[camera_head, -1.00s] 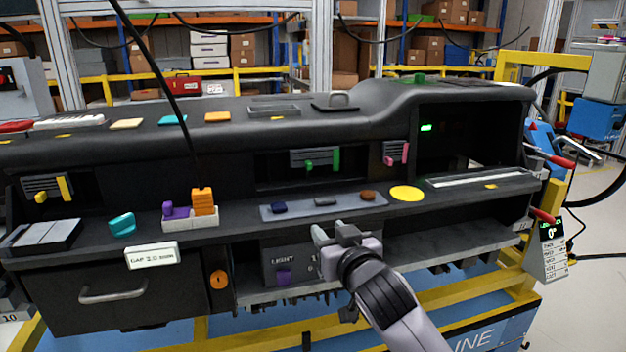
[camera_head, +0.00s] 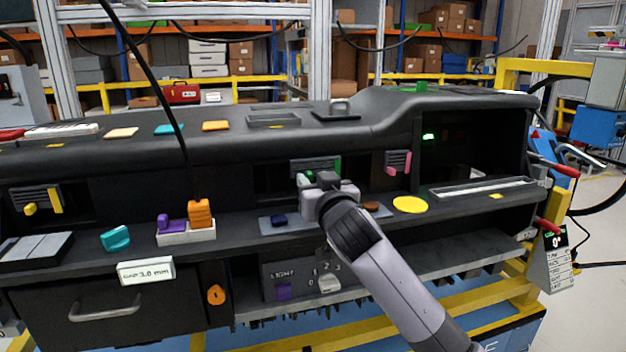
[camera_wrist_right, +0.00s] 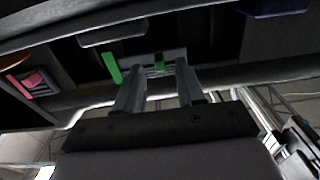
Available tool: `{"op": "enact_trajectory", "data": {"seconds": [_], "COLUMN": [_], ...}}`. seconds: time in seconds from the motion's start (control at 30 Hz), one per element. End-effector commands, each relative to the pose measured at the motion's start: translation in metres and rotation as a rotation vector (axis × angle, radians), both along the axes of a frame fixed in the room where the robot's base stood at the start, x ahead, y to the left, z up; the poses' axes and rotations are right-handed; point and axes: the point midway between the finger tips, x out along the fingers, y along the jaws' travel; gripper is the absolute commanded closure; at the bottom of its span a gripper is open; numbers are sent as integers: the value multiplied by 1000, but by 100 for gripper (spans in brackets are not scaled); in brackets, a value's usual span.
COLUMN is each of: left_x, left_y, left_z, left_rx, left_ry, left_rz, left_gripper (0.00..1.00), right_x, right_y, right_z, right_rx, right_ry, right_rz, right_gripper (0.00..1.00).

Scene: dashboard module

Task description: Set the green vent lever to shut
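The green-marked vent (camera_head: 315,166) is in the middle of the dashboard, with grey slats. A green upright bar (camera_head: 338,166) is at its right end; it also shows in the wrist view (camera_wrist_right: 112,67), left of the fingers. A small green tab (camera_wrist_right: 159,62) on the vent shows between the fingertips in the wrist view; my gripper mostly hides it in the head view. I cannot tell whether the fingers touch it. My right gripper (camera_head: 318,182) is in front of the vent, fingers apart. It also shows in the wrist view (camera_wrist_right: 160,72). My left gripper is out of view.
A pink-marked vent (camera_head: 398,161) is to the right and a yellow-marked vent (camera_head: 35,199) at far left. Below the gripper, a shelf carries a mat with a blue piece (camera_head: 279,221) and a brown piece (camera_head: 370,206). A yellow disc (camera_head: 409,205) lies right of it.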

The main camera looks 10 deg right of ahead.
Motion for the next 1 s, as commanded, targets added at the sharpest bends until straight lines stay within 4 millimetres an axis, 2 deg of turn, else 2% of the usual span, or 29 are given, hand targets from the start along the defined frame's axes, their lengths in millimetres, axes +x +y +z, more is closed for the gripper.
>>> {"op": "enact_trajectory", "data": {"seconds": [0.2,0.57,0.6,0.67,0.7,1.0], "left_x": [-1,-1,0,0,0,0], "left_y": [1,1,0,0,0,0], "left_z": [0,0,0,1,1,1], "left_rx": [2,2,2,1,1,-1], "left_ry": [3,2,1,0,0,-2], "left_rz": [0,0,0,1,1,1], "left_gripper": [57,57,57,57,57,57], "right_x": [12,14,14,14,14,13], "right_y": [1,1,1,1,1,8], "right_z": [0,0,0,0,0,-1], "right_rx": [-1,0,0,0,0,3], "right_ry": [0,1,1,1,1,0], "right_rz": [0,0,0,0,0,2], "right_gripper": [62,62,75,94,100,100]}}
